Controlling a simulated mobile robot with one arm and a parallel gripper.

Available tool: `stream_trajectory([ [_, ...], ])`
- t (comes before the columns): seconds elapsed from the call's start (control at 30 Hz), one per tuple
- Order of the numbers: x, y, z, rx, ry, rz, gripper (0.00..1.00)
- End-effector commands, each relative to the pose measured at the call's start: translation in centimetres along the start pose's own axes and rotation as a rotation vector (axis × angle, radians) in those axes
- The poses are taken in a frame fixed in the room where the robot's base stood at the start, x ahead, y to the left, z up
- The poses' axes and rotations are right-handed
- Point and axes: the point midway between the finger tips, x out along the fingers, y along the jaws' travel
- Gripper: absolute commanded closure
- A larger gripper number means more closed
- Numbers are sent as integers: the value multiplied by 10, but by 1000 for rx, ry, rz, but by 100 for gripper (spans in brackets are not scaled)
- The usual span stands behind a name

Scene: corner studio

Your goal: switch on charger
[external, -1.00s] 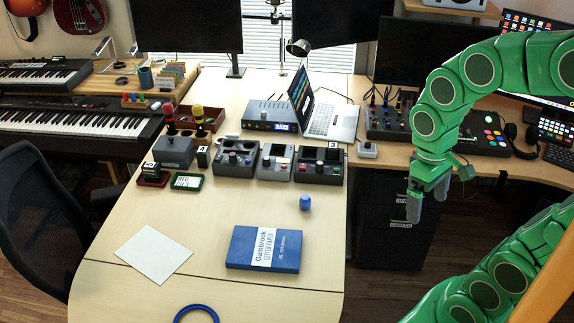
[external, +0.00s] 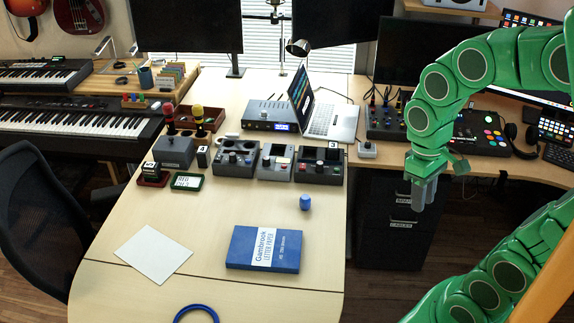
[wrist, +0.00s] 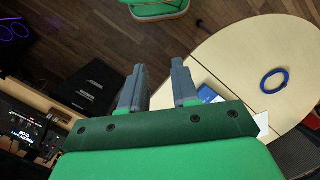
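I cannot tell for sure which thing is the charger. Three dark grey devices with knobs and coloured buttons stand in a row on the desk: the left one (external: 236,158), the middle one (external: 275,162) and the right one (external: 318,167). A grey box (external: 173,151) stands left of them, with a red-topped and a yellow-topped item behind it. My gripper (external: 427,204) hangs beyond the desk's right edge, apart from all of these. In the wrist view my gripper (wrist: 159,66) has its two fingers apart with nothing between them. The devices are not visible there.
A blue paper box (external: 264,249), a blue cylinder (external: 305,202), a white sheet (external: 153,254) and a blue ring (external: 196,315) lie on the desk. A laptop (external: 330,122) and a small button box (external: 367,149) are farther back. A dark drawer cabinet (external: 392,225) stands below my gripper.

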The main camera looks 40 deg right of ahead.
Motion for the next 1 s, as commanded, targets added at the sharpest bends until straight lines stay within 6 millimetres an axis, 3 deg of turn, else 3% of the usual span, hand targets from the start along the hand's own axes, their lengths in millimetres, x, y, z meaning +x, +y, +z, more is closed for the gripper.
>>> stream_trajectory([
  [0.03,-3,1,-10,-12,-3,-2,78],
  [0.2,-16,3,-39,-52,2,-8,100],
  [1.0,-53,22,-182,-238,21,-34,100],
])
